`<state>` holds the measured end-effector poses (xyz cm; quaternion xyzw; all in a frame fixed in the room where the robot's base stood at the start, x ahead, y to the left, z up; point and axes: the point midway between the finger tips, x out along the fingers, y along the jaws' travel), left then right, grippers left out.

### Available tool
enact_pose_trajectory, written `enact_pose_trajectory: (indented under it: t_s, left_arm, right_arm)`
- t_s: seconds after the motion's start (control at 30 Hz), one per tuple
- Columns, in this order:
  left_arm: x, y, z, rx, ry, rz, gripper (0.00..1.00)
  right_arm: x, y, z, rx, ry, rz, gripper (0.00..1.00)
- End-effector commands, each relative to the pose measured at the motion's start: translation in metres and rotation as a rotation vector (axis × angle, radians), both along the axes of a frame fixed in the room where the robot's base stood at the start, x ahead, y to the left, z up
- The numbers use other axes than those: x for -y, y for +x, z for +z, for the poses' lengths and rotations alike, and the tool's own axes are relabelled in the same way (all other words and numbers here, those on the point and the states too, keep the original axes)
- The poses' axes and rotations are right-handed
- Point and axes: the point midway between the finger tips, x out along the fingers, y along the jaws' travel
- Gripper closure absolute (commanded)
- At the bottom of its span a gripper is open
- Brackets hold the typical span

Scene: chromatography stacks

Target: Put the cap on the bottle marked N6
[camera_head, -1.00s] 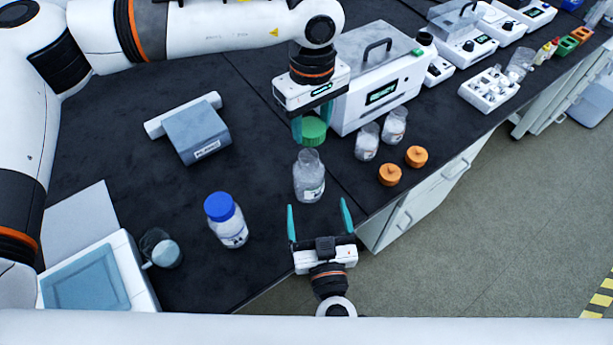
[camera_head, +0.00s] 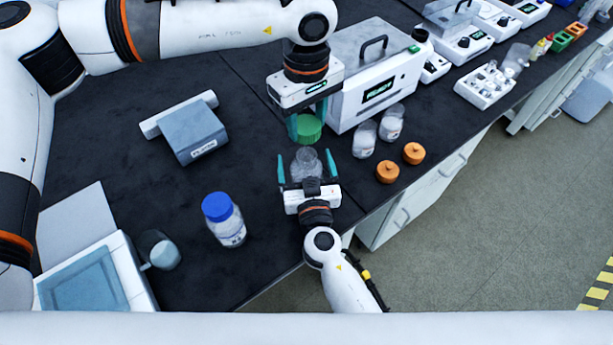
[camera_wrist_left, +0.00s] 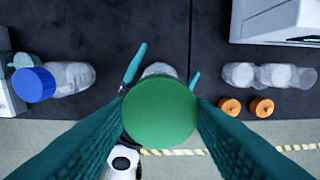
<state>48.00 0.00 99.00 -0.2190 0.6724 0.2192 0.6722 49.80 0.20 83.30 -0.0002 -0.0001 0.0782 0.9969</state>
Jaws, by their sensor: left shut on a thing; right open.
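A green cap (camera_head: 308,128) is held between the fingers of my left gripper (camera_head: 307,122), which is shut on it. It also fills the middle of the left wrist view (camera_wrist_left: 159,112). Under it stands an open clear bottle (camera_head: 306,160), upright on the black bench; the cap is above its mouth and apart from it. My right gripper (camera_head: 307,170) is open, its fingers on either side of that bottle, and the gripper body hides its lower part and label. I cannot read the mark N6 on any bottle.
A blue-capped bottle (camera_head: 224,220) stands to the left on the black bench (camera_head: 250,180). Two open bottles (camera_head: 364,139) and two orange caps (camera_head: 388,172) are on the right, beside a white instrument (camera_head: 377,85). A grey device (camera_head: 195,133) and a glass beaker (camera_head: 158,250) are further left.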

Motion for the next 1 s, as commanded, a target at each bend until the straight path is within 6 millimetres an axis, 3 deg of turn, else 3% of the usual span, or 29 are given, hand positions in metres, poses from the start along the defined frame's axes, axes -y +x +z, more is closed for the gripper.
enact_pose_trajectory:
  t_s: [0.27,0.67,0.83,1.0]
  left_arm:
    - [0.0,0.0,0.0,0.0,0.0,0.0,0.75]
    - [0.0,0.0,0.0,0.0,0.0,0.0,0.75]
    - [0.0,0.0,-0.006,-0.001,0.0,0.0,0.75]
    - [0.0,-0.001,-0.03,-0.002,0.001,0.0,0.75]
  right_arm:
    - [0.0,0.001,0.0,0.0,0.0,0.0,0.12]
    - [0.0,0.0,0.0,0.0,0.0,0.0,0.77]
    - [0.0,0.0,0.0,-0.001,0.0,0.0,0.78]
    - [0.0,0.0,0.0,0.0,0.0,0.0,0.78]
